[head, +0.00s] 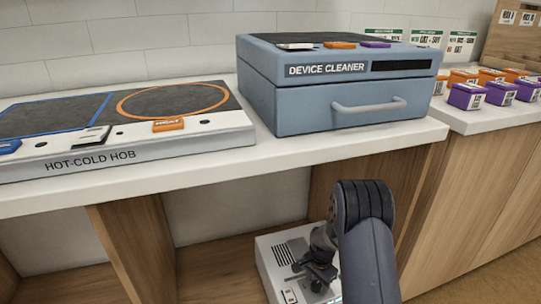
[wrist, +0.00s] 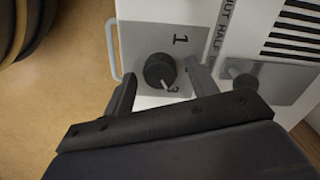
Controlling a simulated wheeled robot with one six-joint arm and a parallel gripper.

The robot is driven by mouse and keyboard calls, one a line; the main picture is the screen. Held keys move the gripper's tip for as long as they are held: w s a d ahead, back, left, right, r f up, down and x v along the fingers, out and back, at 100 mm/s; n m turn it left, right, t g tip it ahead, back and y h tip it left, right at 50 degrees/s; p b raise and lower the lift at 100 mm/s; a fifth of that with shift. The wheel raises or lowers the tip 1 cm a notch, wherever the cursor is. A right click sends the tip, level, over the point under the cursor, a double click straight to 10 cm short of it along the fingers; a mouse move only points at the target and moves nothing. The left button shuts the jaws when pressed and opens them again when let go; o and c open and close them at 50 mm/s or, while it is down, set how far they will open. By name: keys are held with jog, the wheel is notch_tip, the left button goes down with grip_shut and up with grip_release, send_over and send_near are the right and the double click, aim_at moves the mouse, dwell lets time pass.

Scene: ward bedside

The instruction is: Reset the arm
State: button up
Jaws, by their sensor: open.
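My arm reaches down in front of the counter in the head view. My gripper (head: 314,274) is low there, over a white device, and the arm partly hides it. In the wrist view my gripper (wrist: 162,75) is open, its dark fingers either side of a black round knob (wrist: 158,70). The knob sits on a grey panel marked 1 and 3, and its pale pointer is near the 3. I see no finger touching the knob, but the depth gap is unclear. Nothing is held.
The white device (head: 272,262) stands below the counter, with vent slots and a second panel with a lever (wrist: 243,80). Above are a hot-cold hob (head: 205,140) and a blue device cleaner (head: 300,115). Purple and orange boxes (head: 466,97) stand right.

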jog(key=shift+n, duration=1.4)
jog(key=shift+r, duration=0.1)
